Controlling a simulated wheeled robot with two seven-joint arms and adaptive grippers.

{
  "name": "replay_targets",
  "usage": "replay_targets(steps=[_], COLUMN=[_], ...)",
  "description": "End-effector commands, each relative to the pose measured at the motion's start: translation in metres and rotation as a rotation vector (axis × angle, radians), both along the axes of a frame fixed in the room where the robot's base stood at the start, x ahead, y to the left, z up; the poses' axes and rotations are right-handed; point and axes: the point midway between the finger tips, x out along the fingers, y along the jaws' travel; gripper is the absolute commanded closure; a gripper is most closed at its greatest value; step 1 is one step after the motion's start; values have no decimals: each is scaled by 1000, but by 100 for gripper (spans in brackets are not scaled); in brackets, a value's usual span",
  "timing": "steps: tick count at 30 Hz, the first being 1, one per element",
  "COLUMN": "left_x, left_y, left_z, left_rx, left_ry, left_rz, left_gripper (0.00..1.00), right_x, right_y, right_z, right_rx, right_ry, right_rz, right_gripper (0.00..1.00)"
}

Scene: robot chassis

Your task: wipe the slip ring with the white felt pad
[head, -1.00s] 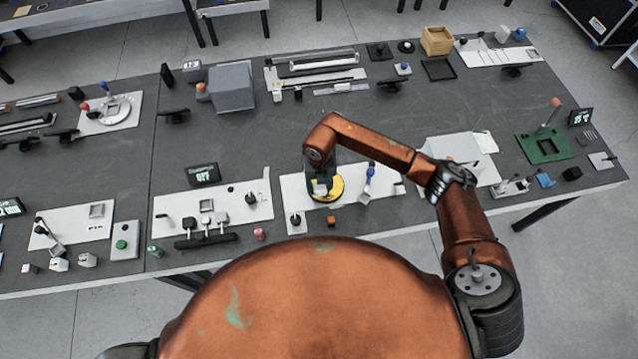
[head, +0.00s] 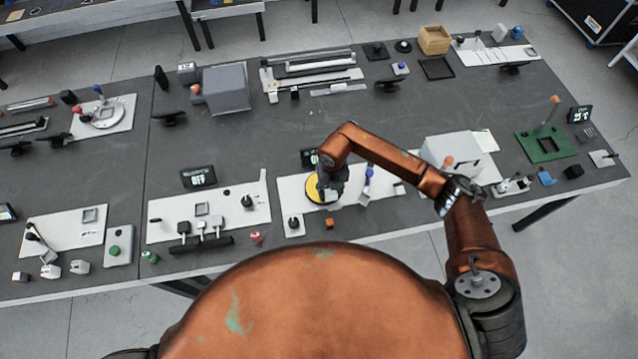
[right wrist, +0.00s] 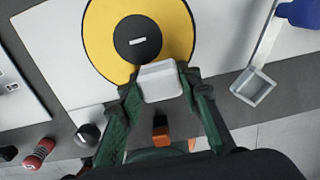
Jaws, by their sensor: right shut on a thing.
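The slip ring looks to be the yellow disc (head: 312,189) with a black hub, on a white board in front of me. In the right wrist view the yellow disc (right wrist: 108,40) fills the top middle, with its black hub (right wrist: 138,38). My right gripper (right wrist: 157,84) is shut on the white felt pad (right wrist: 161,81), a small pale block. The pad overlaps the near edge of the disc, just below the hub; I cannot tell whether it touches. In the head view my right gripper (head: 329,190) hides the disc's right part and the pad. My left gripper is not in view.
A blue-handled part (head: 368,175) stands right of the disc. A black-knobbed post (head: 293,223) and an orange cube (head: 329,223) are nearer. A small display (head: 309,158) is behind the disc. A grey square tray (right wrist: 254,87) lies right of the pad.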

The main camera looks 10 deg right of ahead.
Motion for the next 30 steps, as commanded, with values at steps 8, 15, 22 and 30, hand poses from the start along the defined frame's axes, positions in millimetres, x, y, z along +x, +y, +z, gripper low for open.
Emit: replay_targets(steps=[8,15,22,30], left_x=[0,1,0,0], left_y=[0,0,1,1], left_z=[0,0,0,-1], left_rx=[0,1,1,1], left_ry=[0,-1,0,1], left_rz=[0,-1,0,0], left_gripper=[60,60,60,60], right_x=[0,0,-1,-3], right_y=[-13,1,17,36], right_z=[-1,-1,-1,-1], right_rx=[3,1,1,1], right_ry=[2,-1,0,0], right_rz=[8,1,-7,-18], right_gripper=[91,91,91,91])
